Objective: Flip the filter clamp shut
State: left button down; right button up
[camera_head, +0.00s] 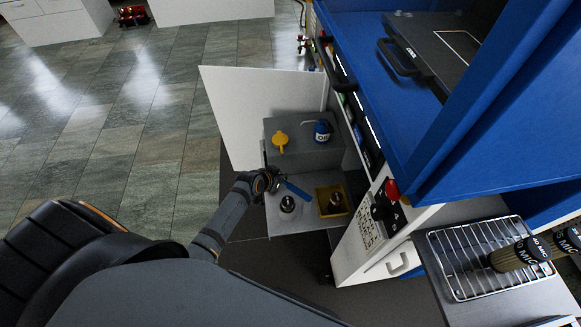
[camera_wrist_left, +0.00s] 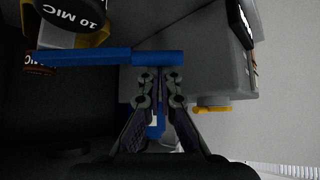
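The blue clamp lever (camera_head: 298,190) sticks out beside the small grey platform in the head view. In the left wrist view the blue lever (camera_wrist_left: 110,57) lies level across the picture, just past the fingertips. My left gripper (camera_head: 268,179) is at the lever's left end in the head view. In the left wrist view its fingers (camera_wrist_left: 160,80) are drawn together with no clear gap, and their tips are close to the lever. Contact cannot be told. Another blue part (camera_wrist_left: 156,128) shows partly behind the fingers. My right gripper is not in view.
A yellow tray (camera_head: 321,207) with a dark metal part stands right of the lever. A grey block (camera_head: 292,154) behind carries a yellow knob (camera_head: 280,140) and a blue container (camera_head: 322,130). A white panel (camera_head: 234,105) stands at left. A wire rack (camera_head: 465,265) holds MIC-labelled cylinders at right.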

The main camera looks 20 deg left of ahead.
pick_arm(q)
jog(key=s+d+n+y+p, duration=0.1)
jog(key=s+n+y+p, duration=0.1)
jog(key=s+p, duration=0.6)
jog(key=shift+s+f+n+p, duration=0.2)
jog(key=shift+s+n+p, duration=0.25)
jog(key=shift+n, duration=0.25)
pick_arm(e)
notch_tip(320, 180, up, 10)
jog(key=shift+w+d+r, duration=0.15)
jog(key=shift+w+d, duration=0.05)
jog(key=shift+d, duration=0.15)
